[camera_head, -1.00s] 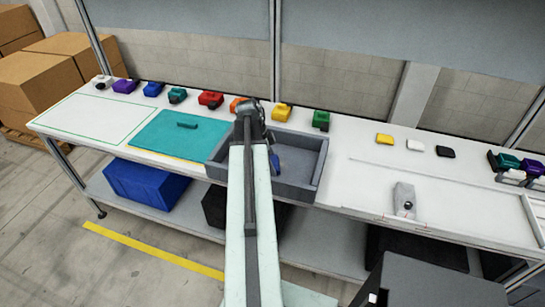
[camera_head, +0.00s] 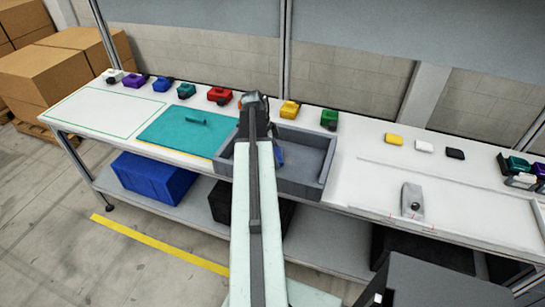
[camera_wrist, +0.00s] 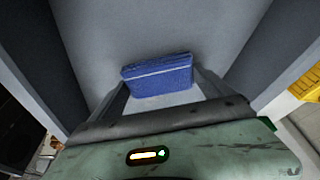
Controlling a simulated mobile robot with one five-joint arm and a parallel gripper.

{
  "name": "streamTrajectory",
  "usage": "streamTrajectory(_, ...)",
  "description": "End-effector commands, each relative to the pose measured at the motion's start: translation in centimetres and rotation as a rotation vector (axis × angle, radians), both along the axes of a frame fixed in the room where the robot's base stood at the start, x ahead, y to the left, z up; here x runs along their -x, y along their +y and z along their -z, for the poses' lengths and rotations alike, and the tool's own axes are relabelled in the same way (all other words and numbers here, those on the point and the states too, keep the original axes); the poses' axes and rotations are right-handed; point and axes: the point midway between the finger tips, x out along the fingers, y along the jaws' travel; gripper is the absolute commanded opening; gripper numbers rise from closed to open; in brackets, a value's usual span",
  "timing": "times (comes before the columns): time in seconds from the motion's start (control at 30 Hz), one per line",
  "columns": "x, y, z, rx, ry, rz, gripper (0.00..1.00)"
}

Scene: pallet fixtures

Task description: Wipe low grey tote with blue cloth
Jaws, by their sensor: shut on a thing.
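The low grey tote (camera_head: 325,170) sits on the white bench, just right of the teal mat. My gripper (camera_wrist: 160,88) is shut on the blue cloth (camera_wrist: 158,75) inside the tote. The cloth looks like a folded blue pad with a pale stripe. Below it in the wrist view is the tote's grey floor; I cannot tell whether they touch. In the head view my arm covers the tote's left part, and only a bit of the blue cloth (camera_head: 280,156) shows beside it.
A teal mat (camera_head: 170,135) with a teal bar lies left of the tote. Several coloured blocks line the bench's back edge. A grey object with a dark knob (camera_head: 412,200) stands at right. Tote walls rise close on both sides of my gripper.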

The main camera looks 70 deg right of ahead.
Motion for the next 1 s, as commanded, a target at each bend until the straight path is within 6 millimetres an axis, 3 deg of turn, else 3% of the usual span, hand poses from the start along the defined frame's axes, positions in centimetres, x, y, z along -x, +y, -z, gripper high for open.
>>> streamTrajectory(0.1, -0.1, -1.0, 0.0, 0.001, -0.001, 0.001, 0.58)
streamTrajectory(0.33, 0.0, -0.9, 0.1, 0.001, 0.001, 0.001, 0.58)
streamTrajectory(0.73, 0.3, 2.6, -0.2, 0.0, 0.001, 0.0, 0.58)
streamTrajectory(1.0, -0.2, 2.7, -0.1, 0.001, 0.001, 0.001, 0.58)
